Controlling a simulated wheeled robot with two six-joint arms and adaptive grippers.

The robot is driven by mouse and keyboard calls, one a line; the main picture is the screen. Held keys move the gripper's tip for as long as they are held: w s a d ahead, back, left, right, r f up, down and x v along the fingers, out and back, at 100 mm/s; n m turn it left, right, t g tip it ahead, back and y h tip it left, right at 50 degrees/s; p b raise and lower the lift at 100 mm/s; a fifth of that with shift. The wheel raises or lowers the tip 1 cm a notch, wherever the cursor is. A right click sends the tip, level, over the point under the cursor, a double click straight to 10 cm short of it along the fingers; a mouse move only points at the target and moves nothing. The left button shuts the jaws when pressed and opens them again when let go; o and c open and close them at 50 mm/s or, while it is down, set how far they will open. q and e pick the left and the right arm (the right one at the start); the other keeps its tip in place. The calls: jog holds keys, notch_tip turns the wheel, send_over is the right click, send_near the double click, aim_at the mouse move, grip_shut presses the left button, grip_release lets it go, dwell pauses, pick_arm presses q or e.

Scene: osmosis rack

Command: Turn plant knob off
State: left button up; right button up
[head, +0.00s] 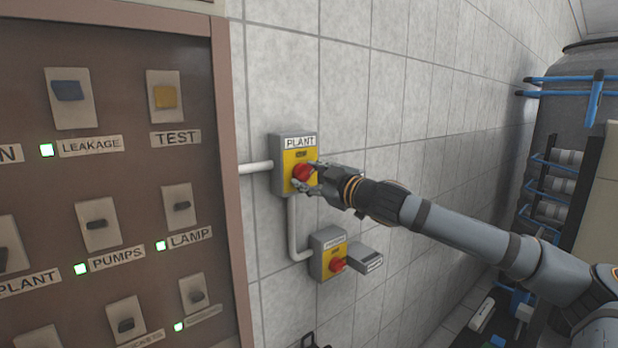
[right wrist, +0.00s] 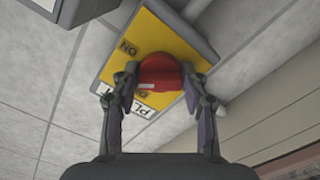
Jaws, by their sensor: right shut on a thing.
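The plant switch box (head: 281,165) is grey with a yellow face and a "PLANT" label, fixed to the tiled wall. Its red knob (head: 302,172) is at the front of the yellow face. My right gripper (head: 308,177) is at the knob, its fingers on either side and shut on it. In the right wrist view the red knob (right wrist: 160,72) sits between the two fingers of my right gripper (right wrist: 160,85). A white mark shows on the knob, near the lettering on the yellow plate (right wrist: 150,35). The fingers partly hide the knob and plate. My left gripper is not in view.
A second grey and yellow box (head: 321,262) with a red knob (head: 337,265) is below, joined by a conduit (head: 292,230). A brown control panel (head: 150,200) with switches and green lamps is at left. Tanks and blue pipes (head: 566,79) stand at right.

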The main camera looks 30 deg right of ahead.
jog(key=n, duration=0.5)
jog(key=shift+n, duration=0.3)
jog(key=n+b, duration=0.1)
jog(key=n, duration=0.3)
jog(key=shift+n+b, duration=0.3)
jog(key=shift+n, duration=0.3)
jog(key=o, duration=1.2)
jog(key=shift+c, duration=0.2)
jog(key=shift+r, duration=0.1)
